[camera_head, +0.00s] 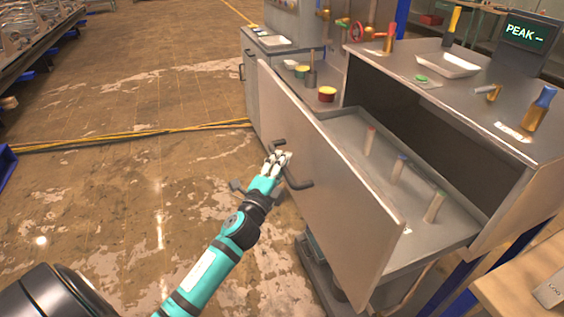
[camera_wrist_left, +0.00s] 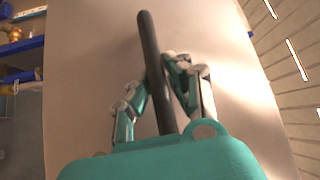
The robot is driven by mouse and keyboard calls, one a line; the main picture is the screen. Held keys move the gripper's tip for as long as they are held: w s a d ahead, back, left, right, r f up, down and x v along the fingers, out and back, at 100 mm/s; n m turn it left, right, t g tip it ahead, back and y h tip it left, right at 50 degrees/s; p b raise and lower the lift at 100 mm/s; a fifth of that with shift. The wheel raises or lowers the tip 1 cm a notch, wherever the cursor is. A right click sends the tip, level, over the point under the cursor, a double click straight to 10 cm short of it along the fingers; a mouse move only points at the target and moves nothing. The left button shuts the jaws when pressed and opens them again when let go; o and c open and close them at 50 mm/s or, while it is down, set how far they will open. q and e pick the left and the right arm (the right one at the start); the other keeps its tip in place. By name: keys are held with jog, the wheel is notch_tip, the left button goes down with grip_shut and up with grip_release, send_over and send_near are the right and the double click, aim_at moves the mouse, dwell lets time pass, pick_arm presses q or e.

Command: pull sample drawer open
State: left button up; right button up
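The sample drawer (camera_head: 335,195) is pulled well out of the metal cabinet, its tall front panel standing away from the dark opening. Its dark bar handle (camera_head: 300,183) is on the outer face of the panel. My left gripper (camera_head: 279,160) is at this handle and covers part of it. In the left wrist view the handle (camera_wrist_left: 150,50) passes between the two fingers (camera_wrist_left: 155,85), which close around it from both sides. The drawer panel (camera_wrist_left: 90,60) fills the background there. My right gripper is not in view.
Several small capped cylinders (camera_head: 399,170) stand in the drawer tray. The cabinet top (camera_head: 470,95) holds a white tray (camera_head: 447,66), tools and a "PEAK" display (camera_head: 526,36). A wooden surface (camera_head: 520,285) is at lower right. The floor (camera_head: 130,190) left of the drawer is open.

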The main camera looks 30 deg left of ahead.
pick_arm(q)
jog(key=o, duration=0.4)
jog(key=shift+d+f, duration=0.1)
jog(key=shift+f, duration=0.15)
jog(key=shift+o, duration=0.4)
jog(key=shift+r, duration=0.15)
jog(key=s+d+f, duration=0.1)
jog(key=s, duration=1)
jog(key=shift+s+d+f, duration=0.25)
jog(key=shift+s+f, duration=0.1)
